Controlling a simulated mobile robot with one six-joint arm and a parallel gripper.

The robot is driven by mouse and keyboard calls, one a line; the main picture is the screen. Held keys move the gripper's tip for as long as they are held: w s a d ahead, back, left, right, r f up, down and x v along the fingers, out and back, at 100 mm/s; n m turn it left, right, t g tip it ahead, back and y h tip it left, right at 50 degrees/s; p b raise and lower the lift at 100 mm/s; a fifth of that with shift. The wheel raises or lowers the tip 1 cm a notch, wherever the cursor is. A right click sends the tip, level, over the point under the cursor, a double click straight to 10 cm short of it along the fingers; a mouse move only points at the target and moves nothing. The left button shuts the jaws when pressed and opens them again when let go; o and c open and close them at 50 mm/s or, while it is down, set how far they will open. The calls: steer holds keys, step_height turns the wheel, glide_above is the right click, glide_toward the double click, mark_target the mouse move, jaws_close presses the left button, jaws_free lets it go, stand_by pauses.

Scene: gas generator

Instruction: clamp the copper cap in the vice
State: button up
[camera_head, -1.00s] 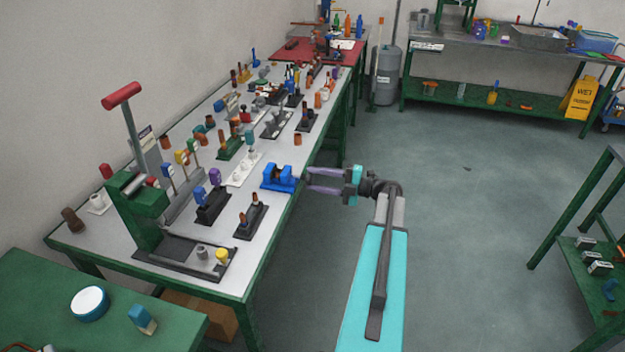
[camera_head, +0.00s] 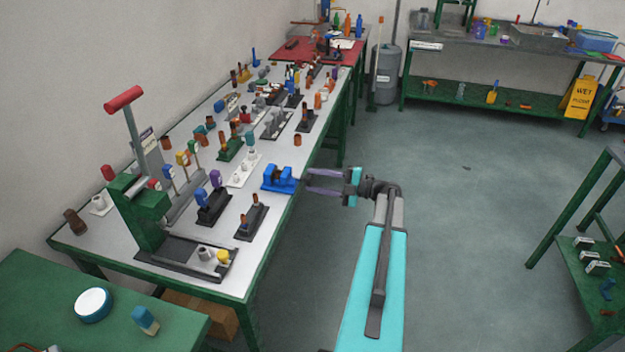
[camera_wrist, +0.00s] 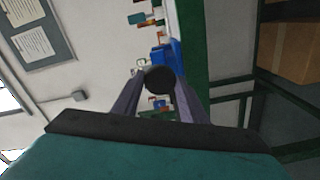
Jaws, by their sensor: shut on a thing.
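The blue vice (camera_head: 280,179) stands at the right edge of the long grey-topped bench. It also shows partly in the wrist view (camera_wrist: 174,52), beyond the fingertips. A small brown thing, apparently the copper cap (camera_head: 281,174), sits between the vice jaws; it is too small to tell how tightly it is held. My gripper (camera_head: 308,181) reaches in from the right, level with the vice. In the wrist view its two purple-grey fingers are shut on a dark round knob (camera_wrist: 159,80), apparently the vice's handle, which hides part of what lies behind.
A black stand with brown pieces (camera_head: 251,222) and one with blue and purple pieces (camera_head: 213,206) are left of the vice. A green lever press (camera_head: 143,210) stands at the near left. The floor right of the bench is clear around my arm.

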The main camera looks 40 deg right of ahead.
steer(key=shift+m+p, duration=0.7)
stand_by(0.3)
steer(key=o, duration=1.1)
steer(key=shift+f+n+b, duration=0.15)
steer(key=shift+n+b, duration=1.95)
steer(key=shift+b, duration=1.9)
steer(key=shift+n+b, duration=0.6)
steer(key=shift+b, duration=0.45)
steer(key=shift+c, duration=0.6)
